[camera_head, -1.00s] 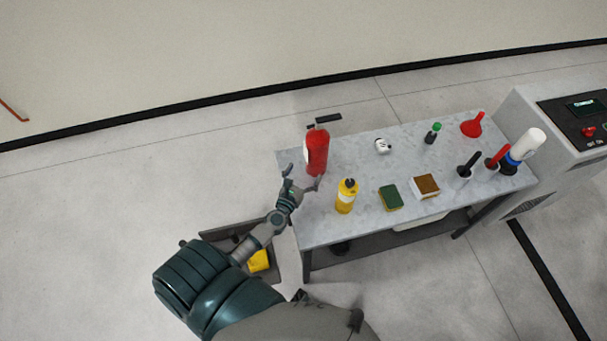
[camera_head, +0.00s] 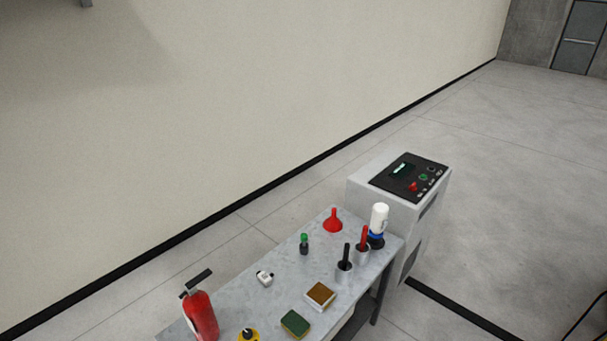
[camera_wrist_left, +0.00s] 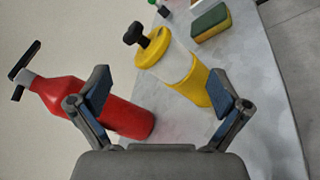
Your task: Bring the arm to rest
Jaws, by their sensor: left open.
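My left gripper (camera_wrist_left: 160,105) shows in the left wrist view with its two fingers spread wide and nothing between them. A red fire extinguisher (camera_wrist_left: 112,112) lies behind its left finger in that view, and a yellow bottle with a black knob (camera_wrist_left: 185,72) is beyond the gap and behind the right finger. I cannot tell whether either is touched. In the head view the fire extinguisher (camera_head: 201,316) stands on the table, and only the top of the yellow bottle (camera_head: 248,335) shows at the bottom edge. Neither arm is in the head view.
The grey table (camera_head: 235,300) also holds a green-and-yellow sponge (camera_head: 295,323), a brown-topped block (camera_head: 320,294), a small white item (camera_head: 265,279), a green-capped bottle (camera_head: 304,244), a red funnel (camera_head: 333,221) and several upright items. A control cabinet (camera_head: 385,215) stands at its far end.

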